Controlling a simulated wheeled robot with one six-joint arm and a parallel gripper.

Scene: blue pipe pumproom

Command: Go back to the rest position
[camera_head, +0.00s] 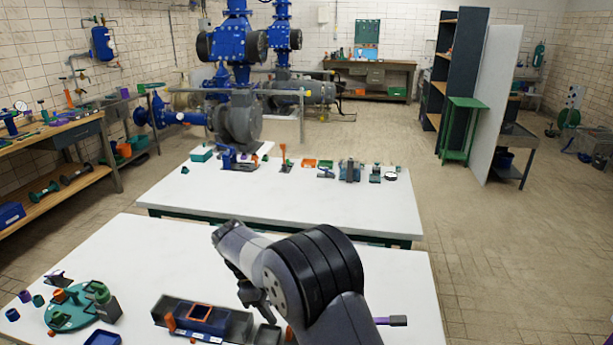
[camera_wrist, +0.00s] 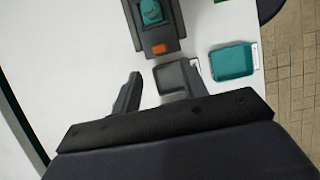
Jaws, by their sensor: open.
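My gripper (camera_wrist: 161,70) is open in the wrist view, its two dark fingers spread with nothing between them. It points down over the white near table (camera_head: 150,250). A small grey square tray (camera_wrist: 170,77) lies just beyond the fingertips, partly covered by the right finger. In the head view my arm hangs over the near table, and its bulk hides part of the tabletop. The fingertips are hard to make out there.
A dark grey fixture (camera_wrist: 153,32) with a teal part and a teal tray (camera_wrist: 232,61) lie beyond the gripper. The near table holds a blue box (camera_head: 203,322) and a round teal plate (camera_head: 62,320). Another white table (camera_head: 270,198) with several items stands behind.

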